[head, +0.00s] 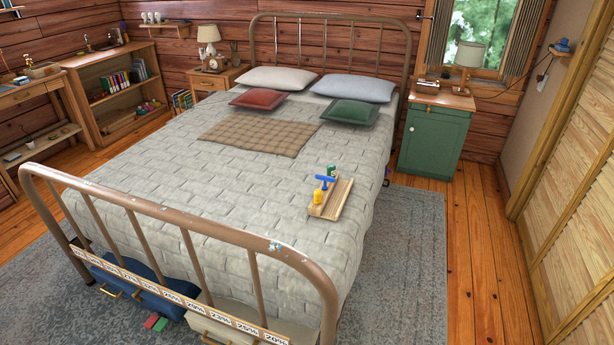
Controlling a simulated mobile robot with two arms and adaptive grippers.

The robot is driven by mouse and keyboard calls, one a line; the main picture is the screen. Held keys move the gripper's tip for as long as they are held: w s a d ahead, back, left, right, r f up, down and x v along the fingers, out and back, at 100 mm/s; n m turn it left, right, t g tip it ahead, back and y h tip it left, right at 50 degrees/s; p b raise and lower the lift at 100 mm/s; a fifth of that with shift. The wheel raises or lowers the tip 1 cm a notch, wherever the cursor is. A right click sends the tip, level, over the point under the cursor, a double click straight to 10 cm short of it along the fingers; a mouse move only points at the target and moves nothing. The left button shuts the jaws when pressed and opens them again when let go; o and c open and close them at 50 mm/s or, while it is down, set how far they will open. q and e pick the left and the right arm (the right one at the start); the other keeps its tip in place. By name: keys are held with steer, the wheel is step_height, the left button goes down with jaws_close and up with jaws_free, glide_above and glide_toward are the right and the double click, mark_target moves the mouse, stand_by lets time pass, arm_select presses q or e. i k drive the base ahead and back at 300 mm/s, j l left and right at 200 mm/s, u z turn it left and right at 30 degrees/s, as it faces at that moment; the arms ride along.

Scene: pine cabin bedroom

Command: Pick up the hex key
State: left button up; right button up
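A wooden tray or board (342,198) lies on the right side of the bed. A blue T-shaped piece (325,178) shows on it, just above a yellow piece (319,196). A small green can-like object (331,171) is at its far end. The blue T-shaped piece may be the handle of the hex key, but it is too small to tell. No other thing that looks like a hex key can be made out. Neither of my grippers is in view.
The bed's metal footboard (180,228) stands between me and the mattress. A blue case (135,289) and a red-and-green item (155,323) lie low by it. A green cabinet (430,140) stands at the right. The rug (405,245) right of the bed looks clear.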

mark_target(325, 178)
steer(key=i+l+u, duration=0.25)
steer(key=u, duration=0.2)
steer(key=i+l+u, duration=0.15)
steer(key=l+u, duration=0.3)
steer(key=l, duration=0.1)
